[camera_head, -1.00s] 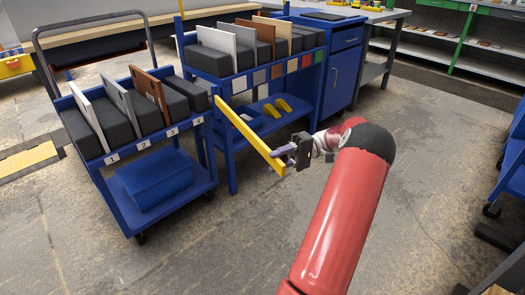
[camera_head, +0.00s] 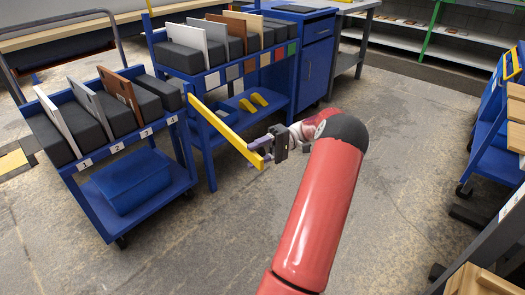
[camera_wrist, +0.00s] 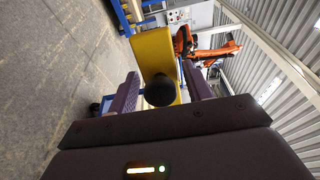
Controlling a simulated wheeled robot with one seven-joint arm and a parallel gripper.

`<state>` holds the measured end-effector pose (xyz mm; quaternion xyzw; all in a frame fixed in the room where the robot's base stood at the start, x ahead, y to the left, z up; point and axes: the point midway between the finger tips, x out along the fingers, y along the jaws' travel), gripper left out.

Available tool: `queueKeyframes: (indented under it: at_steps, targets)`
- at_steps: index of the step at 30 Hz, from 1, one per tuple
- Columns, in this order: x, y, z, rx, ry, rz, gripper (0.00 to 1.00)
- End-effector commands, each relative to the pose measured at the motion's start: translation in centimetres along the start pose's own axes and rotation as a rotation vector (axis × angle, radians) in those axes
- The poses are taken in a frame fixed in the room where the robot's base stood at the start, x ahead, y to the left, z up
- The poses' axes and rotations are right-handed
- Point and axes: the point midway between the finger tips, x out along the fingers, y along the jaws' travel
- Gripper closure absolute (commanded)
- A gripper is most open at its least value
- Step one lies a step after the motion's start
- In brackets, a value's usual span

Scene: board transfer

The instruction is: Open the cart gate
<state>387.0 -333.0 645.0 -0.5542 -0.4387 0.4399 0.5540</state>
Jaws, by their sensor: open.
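The cart gate is a yellow bar (camera_head: 222,128) reaching out from the right front corner of the blue cart (camera_head: 92,212), at an angle to its front. My gripper (camera_head: 265,153) is at the bar's free end. In the wrist view, the yellow gate (camera_wrist: 155,50) and a round black knob (camera_wrist: 159,90) lie between the two purple fingers of my gripper (camera_wrist: 162,88). The fingers are apart, one on each side of the knob. Whether either finger touches it is unclear.
The cart holds upright boards (camera_head: 118,88) between dark blocks in numbered slots. A blue rack (camera_head: 205,150) with more boards stands close behind the gate. Open floor (camera_head: 400,200) lies right of my arm. Another blue cart (camera_head: 492,150) stands at the right edge.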

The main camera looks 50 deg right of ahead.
Motion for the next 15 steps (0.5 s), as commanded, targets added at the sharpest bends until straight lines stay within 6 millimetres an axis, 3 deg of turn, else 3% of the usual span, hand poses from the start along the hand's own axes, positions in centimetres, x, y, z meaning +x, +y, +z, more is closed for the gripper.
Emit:
queueKeyframes:
  at_steps: [12,15]
  targets:
    - [-5.4,0.1,0.1,-0.008,0.01,-0.006,0.5]
    - [-5.7,0.1,-0.1,-0.005,-0.006,-0.007,0.5]
